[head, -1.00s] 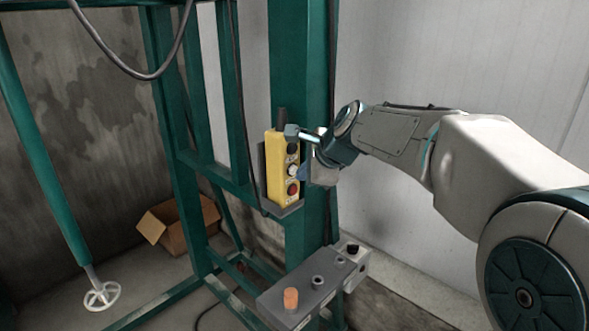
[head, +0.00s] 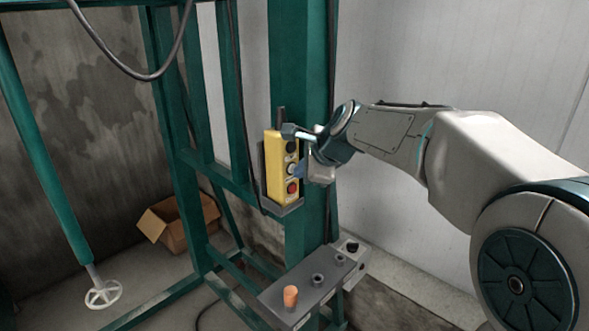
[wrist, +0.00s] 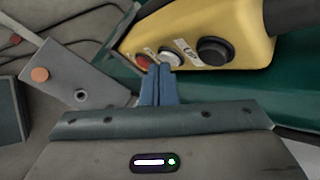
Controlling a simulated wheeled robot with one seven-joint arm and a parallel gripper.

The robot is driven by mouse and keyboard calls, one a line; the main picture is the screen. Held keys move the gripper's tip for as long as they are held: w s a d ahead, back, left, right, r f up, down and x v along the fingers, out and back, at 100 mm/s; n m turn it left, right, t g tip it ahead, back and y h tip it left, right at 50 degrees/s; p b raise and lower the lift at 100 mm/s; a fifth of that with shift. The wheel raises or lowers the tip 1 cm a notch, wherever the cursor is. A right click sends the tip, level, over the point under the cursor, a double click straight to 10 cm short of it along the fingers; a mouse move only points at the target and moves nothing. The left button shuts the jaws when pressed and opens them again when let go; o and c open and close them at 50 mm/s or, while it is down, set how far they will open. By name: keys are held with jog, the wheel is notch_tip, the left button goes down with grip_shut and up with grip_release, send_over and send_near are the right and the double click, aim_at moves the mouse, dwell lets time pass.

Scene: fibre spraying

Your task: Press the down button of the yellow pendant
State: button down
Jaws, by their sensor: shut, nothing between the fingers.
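The yellow pendant (head: 272,180) stands upright in a grey holder on the green post. It has a black button (head: 291,147) at the top, a white button (head: 291,169) in the middle and a red button (head: 293,188) at the bottom. In the wrist view the pendant (wrist: 235,22) lies sideways, with "UP" lettering beside the black button (wrist: 213,51). My gripper (wrist: 161,68) is shut and empty, its blue fingertips at the near edge of the white button (wrist: 171,58), close to the red button (wrist: 144,62). I cannot tell if they touch.
The green post (head: 305,80) stands right behind the pendant. A grey control box (head: 310,285) with an orange knob (head: 290,296) juts out below. A cardboard box (head: 178,222) lies on the floor. A cable hangs at the upper left.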

jog(key=shift+w+a, duration=0.15)
jog(key=shift+a, duration=0.05)
jog(key=shift+d, duration=0.1)
dwell(0.5)
jog(key=shift+s+d+b, duration=0.45)
jog(key=shift+s+d, duration=0.2)
jog(key=shift+d, duration=0.05)
jog(key=s+d+b, duration=0.1)
jog(key=d, duration=0.1)
jog(key=s+d+b, duration=0.1)
jog(key=s+d, duration=0.1)
dwell(0.3)
dwell(0.5)
